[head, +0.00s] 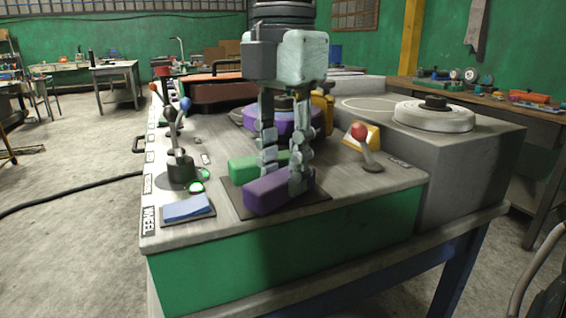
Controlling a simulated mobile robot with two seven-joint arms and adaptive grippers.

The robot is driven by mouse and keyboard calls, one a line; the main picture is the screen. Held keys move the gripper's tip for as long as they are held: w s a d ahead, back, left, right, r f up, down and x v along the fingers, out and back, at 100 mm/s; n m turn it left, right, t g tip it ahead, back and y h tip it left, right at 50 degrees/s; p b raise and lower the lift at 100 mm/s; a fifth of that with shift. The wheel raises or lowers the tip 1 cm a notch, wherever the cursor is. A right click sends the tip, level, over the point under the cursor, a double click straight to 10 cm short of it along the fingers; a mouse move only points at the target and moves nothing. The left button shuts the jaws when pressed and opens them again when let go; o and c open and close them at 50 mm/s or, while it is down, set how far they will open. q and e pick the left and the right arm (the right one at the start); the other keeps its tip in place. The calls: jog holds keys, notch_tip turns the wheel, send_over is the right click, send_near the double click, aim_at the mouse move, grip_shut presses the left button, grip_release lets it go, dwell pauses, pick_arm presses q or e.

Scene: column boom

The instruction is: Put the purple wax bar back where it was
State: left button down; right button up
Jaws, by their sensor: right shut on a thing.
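The purple wax bar (268,194) is at the front of a dark square pad (316,202) on the grey bench top. My right gripper (282,178) comes down from above and is shut on the purple bar, its two fingers reaching to the bar's right half. The bar is very low over the pad; I cannot tell whether it touches. A green bar (243,168) lies just behind it, partly hidden by the fingers. My left gripper is not in view.
A blue block (186,208) sits on a small dark pad at left. Levers with blue (185,104) and red (359,131) knobs flank the bars. A purple wheel (246,121) stands behind my gripper, and a white disc (434,116) is at right.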

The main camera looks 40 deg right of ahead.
aim_at(284, 175)
jog(key=shift+f, duration=0.1)
jog(key=o, duration=1.1)
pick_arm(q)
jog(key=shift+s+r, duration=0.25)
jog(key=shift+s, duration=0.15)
pick_arm(e)
jog(key=shift+o, duration=0.2)
pick_arm(q)
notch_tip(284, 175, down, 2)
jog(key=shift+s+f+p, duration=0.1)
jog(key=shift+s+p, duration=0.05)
jog(key=shift+p, duration=0.2)
pick_arm(e)
notch_tip(284, 175, up, 12)
